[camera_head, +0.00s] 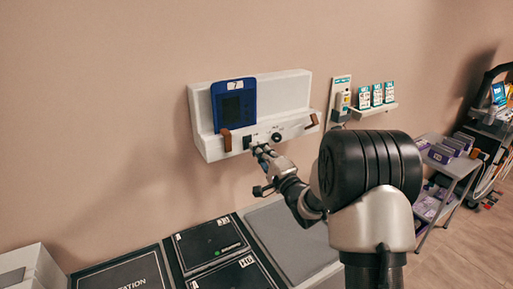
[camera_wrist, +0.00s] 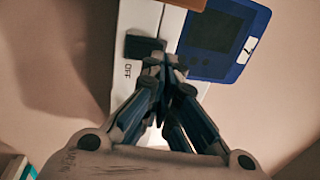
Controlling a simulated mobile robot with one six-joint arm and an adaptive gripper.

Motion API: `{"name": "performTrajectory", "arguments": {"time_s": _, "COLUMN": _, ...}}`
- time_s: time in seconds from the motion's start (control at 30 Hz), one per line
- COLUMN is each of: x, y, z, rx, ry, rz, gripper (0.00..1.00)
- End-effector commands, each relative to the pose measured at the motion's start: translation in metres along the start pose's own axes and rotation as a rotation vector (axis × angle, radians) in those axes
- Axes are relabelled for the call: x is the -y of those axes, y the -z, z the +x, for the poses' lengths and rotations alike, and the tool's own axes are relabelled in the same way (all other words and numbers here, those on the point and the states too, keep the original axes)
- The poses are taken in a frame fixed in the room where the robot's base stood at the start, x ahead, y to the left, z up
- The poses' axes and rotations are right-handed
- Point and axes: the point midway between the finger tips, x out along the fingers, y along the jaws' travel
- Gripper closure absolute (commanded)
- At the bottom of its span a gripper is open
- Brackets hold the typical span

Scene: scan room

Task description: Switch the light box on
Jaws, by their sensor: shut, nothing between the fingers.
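The light box (camera_head: 285,95) is a white unit on the wall, and its panel does not look lit. A black switch (camera_head: 247,143) sits on its lower front edge. In the wrist view the switch (camera_wrist: 140,46) is a dark block beside the printed word OFF. My gripper (camera_head: 259,150) is shut and empty, with its fingertips right at the switch. In the wrist view the fingertips (camera_wrist: 164,62) overlap the switch's edge; I cannot tell whether they touch it. The fingers hide part of the switch.
A blue panel (camera_head: 235,104) with a dark window stands on the light box's left part. A round black knob (camera_head: 276,137) sits right of the switch. Brown clips (camera_head: 226,139) are at the lower edge. Dark cases (camera_head: 209,244) lie below; a shelf (camera_head: 375,109) is at right.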

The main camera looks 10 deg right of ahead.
Motion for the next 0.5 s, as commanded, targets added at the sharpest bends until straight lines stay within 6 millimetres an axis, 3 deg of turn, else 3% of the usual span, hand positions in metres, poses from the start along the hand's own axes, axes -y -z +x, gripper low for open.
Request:
{"name": "performTrajectory", "arguments": {"time_s": 0.2, "x": 0.000, "y": 0.000, "z": 0.019, "rx": -0.001, "ry": 0.001, "rz": 0.000, "gripper": 1.00}}
{"name": "performTrajectory", "arguments": {"time_s": 0.5, "x": 0.000, "y": 0.000, "z": 0.021, "rx": -0.001, "ry": 0.000, "rz": 0.001, "gripper": 1.00}}
